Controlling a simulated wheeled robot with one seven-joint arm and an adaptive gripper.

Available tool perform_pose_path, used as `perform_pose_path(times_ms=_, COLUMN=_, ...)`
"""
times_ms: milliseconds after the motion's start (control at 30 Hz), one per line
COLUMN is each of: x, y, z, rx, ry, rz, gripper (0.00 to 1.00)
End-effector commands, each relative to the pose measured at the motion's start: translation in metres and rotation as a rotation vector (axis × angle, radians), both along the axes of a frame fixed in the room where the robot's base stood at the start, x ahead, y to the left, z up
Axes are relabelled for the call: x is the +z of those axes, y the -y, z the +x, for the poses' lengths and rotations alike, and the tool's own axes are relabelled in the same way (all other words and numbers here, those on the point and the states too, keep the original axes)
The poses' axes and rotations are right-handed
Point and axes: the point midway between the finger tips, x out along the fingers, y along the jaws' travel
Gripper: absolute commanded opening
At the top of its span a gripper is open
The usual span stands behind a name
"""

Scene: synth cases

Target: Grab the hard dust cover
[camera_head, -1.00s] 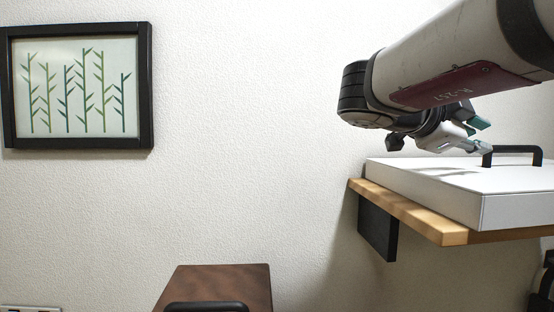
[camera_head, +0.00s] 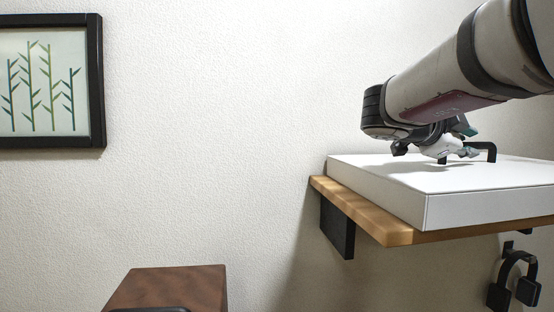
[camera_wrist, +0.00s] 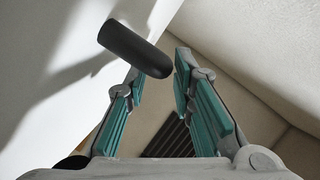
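The hard dust cover (camera_head: 400,180) is a low white box with a black bar handle (camera_head: 490,150) on top. It lies on a wooden wall shelf at the right of the head view. My gripper (camera_head: 458,150) is low over the cover, close to the handle, which it partly hides. In the wrist view the cover (camera_wrist: 40,45) fills the upper left. The handle (camera_wrist: 135,48) shows as a thick dark bar reaching across toward the gap between my fingertips (camera_wrist: 160,68). The fingers are apart, and I see no grip on the handle.
The wooden shelf (camera_head: 365,212) has a black bracket (camera_head: 337,226) under it. Dark headphones (camera_head: 513,280) hang below the shelf at the right. A brown wooden piece of furniture (camera_head: 170,288) stands lower left. A framed plant picture (camera_head: 48,80) hangs on the white wall.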

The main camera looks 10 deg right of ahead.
Motion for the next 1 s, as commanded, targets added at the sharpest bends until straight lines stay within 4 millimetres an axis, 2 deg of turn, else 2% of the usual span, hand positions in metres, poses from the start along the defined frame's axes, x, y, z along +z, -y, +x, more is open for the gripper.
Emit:
perform_pose_path(times_ms=200, x=-0.006, y=0.031, z=0.006, rx=-0.005, ry=-0.001, rz=0.001, gripper=0.23)
perform_pose_path(times_ms=300, x=-0.008, y=0.041, z=0.009, rx=-0.003, ry=-0.002, rz=0.000, gripper=0.23)
perform_pose_path(times_ms=600, x=-0.010, y=0.046, z=0.011, rx=-0.001, ry=0.000, rz=0.000, gripper=0.23)
perform_pose_path(times_ms=633, x=-0.010, y=0.045, z=0.011, rx=-0.001, ry=0.000, rz=0.000, gripper=0.21)
perform_pose_path(times_ms=733, x=-0.010, y=0.045, z=0.011, rx=-0.001, ry=0.000, rz=0.000, gripper=0.00)
perform_pose_path(times_ms=1000, x=-0.009, y=0.045, z=0.011, rx=-0.001, ry=0.001, rz=-0.002, gripper=0.00)
